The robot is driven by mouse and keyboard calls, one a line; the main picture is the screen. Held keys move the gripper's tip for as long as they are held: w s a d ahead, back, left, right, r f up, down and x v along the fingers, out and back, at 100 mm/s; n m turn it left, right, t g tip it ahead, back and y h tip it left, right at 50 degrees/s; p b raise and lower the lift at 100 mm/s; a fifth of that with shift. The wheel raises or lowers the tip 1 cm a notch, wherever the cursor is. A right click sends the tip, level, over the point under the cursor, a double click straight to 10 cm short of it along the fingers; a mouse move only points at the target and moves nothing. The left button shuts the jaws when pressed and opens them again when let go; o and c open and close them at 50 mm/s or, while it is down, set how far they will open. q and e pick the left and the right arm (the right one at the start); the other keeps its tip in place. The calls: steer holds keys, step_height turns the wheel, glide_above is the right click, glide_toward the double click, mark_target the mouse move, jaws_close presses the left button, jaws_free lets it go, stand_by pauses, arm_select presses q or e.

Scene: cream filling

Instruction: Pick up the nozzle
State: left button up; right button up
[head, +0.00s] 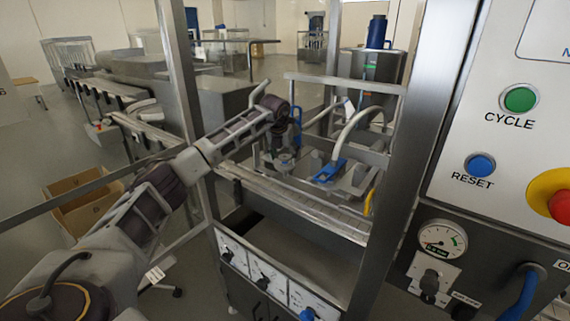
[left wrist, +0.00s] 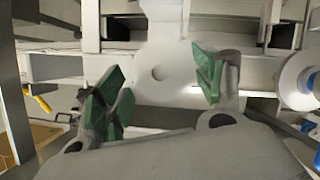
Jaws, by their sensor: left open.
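My left gripper (head: 290,128) is at the filling machine, beyond the front metal frame. In the left wrist view its two green-padded fingers (left wrist: 160,88) are spread wide with nothing held between them. A pale grey metal piece with a small round mark (left wrist: 158,72) lies behind the gap between the fingers; I cannot tell whether it touches them. I cannot clearly pick out the nozzle. A blue-handled fitting (head: 330,171) with a curved pale hose (head: 357,125) sits right of the gripper in the head view. My right gripper is not in view.
An upright metal post (head: 405,170) and a control panel (head: 500,120) with buttons stand at the right. A conveyor rail (head: 290,203) runs below the gripper. A steel hopper (head: 372,72) is behind. A cardboard box (head: 82,200) stands on the floor at left.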

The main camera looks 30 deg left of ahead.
arm_select(q)
steer(key=shift+w+f, duration=0.25)
steer(key=shift+f, duration=0.5)
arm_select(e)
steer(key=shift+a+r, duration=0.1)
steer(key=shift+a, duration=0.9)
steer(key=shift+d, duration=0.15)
arm_select(q)
steer(key=shift+c, duration=1.2)
steer(key=c, duration=1)
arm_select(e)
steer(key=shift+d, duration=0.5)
